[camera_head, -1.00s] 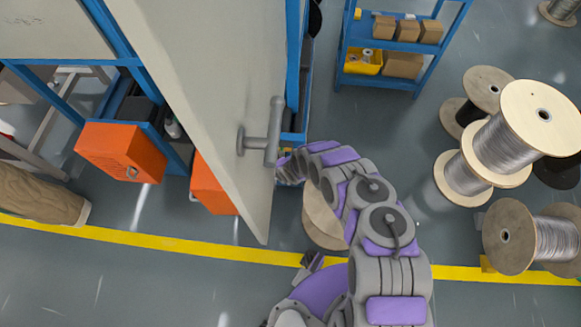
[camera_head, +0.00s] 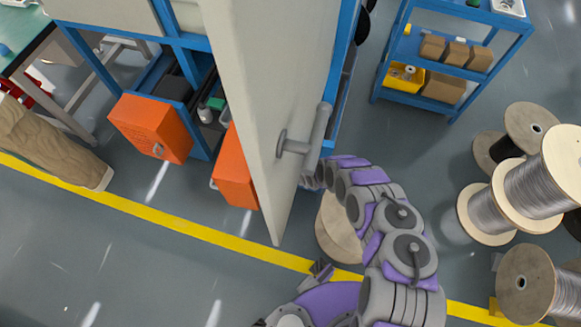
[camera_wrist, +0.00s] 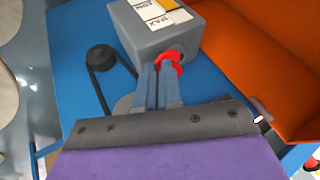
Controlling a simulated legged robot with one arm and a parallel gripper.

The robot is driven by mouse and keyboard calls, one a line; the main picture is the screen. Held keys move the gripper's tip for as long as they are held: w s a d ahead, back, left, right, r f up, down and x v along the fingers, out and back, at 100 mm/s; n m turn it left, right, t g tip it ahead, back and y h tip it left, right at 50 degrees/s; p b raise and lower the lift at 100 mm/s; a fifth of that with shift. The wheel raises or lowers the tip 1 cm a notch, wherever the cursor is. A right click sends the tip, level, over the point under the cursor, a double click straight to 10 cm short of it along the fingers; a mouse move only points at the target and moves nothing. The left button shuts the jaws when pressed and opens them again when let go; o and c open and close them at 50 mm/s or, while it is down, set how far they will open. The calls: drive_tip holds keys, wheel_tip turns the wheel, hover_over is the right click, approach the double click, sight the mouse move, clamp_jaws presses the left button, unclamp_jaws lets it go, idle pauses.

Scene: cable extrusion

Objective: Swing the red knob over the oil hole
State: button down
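In the wrist view a red knob (camera_wrist: 174,57) sits at the low front of a grey box (camera_wrist: 160,32) with a MAX/MIN label. My gripper (camera_wrist: 161,66) points at it, its two fingers close together. The fingertips overlap the lower left of the knob and hide part of it. I cannot tell whether they grip it or only touch it. No oil hole can be made out. In the head view my arm reaches behind a pale door (camera_head: 262,120) with a grey handle (camera_head: 315,140), which hides the gripper and the knob.
An orange panel (camera_wrist: 270,60) stands right of the grey box, and a black pulley with a belt (camera_wrist: 100,60) is to its left, on a blue surface (camera_wrist: 70,50). In the head view, cable spools (camera_head: 540,180) and a blue shelf cart (camera_head: 455,50) stand to the right.

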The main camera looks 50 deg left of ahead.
drive_tip(key=shift+w+d+b, duration=0.1)
drive_tip(key=shift+w+b, duration=0.2)
drive_tip(key=shift+w, duration=0.6)
drive_tip(key=s+d+r+p, duration=0.4)
drive_tip(key=d+r, duration=0.4)
drive_tip(key=shift+s+d+p, duration=0.2)
drive_tip(key=shift+s+p, duration=0.1)
drive_tip(key=shift+s, duration=0.05)
